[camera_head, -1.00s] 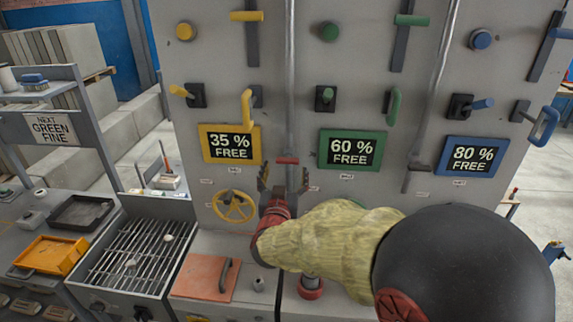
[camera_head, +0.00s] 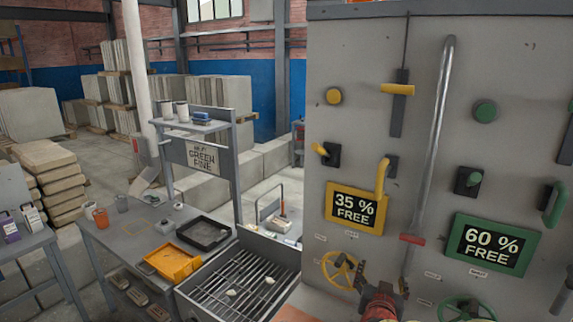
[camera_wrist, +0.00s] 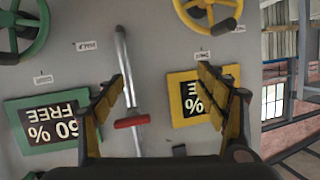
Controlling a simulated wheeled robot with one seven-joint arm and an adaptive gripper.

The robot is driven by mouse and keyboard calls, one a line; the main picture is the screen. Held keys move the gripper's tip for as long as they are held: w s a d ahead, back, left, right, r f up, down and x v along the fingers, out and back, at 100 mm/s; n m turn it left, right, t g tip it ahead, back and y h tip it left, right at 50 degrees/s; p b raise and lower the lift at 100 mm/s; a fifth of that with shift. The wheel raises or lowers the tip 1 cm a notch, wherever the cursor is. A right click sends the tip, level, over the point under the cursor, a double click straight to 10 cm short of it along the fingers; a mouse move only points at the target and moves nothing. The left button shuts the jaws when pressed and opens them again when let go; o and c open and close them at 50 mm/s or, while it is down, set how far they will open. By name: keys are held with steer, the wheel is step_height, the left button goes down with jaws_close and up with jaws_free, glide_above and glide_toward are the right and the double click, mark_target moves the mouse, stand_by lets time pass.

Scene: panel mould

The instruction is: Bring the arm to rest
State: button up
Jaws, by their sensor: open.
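My gripper (camera_head: 382,282) is at the bottom of the head view, in front of the lower part of the grey panel (camera_head: 390,55). In the wrist view my gripper (camera_wrist: 160,82) has its two fingers spread wide with nothing held between them. A grey pipe (camera_wrist: 123,65) with a red cross handle (camera_wrist: 131,121) appears between the fingers; the handle looks clear of them. The wrist view is upside down. Most of my arm is below the head view's edge and hidden.
The panel carries a yellow 35 % sign (camera_head: 356,208), a green 60 % sign (camera_head: 490,247), a yellow wheel (camera_head: 339,269), a green wheel (camera_head: 466,309) and several levers. To the left are a grate (camera_head: 238,287), an orange tray (camera_head: 172,262) and a black tray (camera_head: 203,233). Open floor lies behind.

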steer(key=s+a+f+n+g+y+b, duration=0.35)
steer(key=s+a+f+g+y, duration=0.25)
steer(key=s+a+f, duration=0.45)
steer(key=s+d+n+g+b, duration=0.1)
steer(key=s+n+g+b, duration=0.1)
steer(key=s+b, duration=0.9)
steer(key=s, duration=0.9)
steer(key=shift+s+d+f+h, duration=0.25)
steer(key=shift+s+d+h, duration=0.05)
steer(key=shift+s+d, duration=0.05)
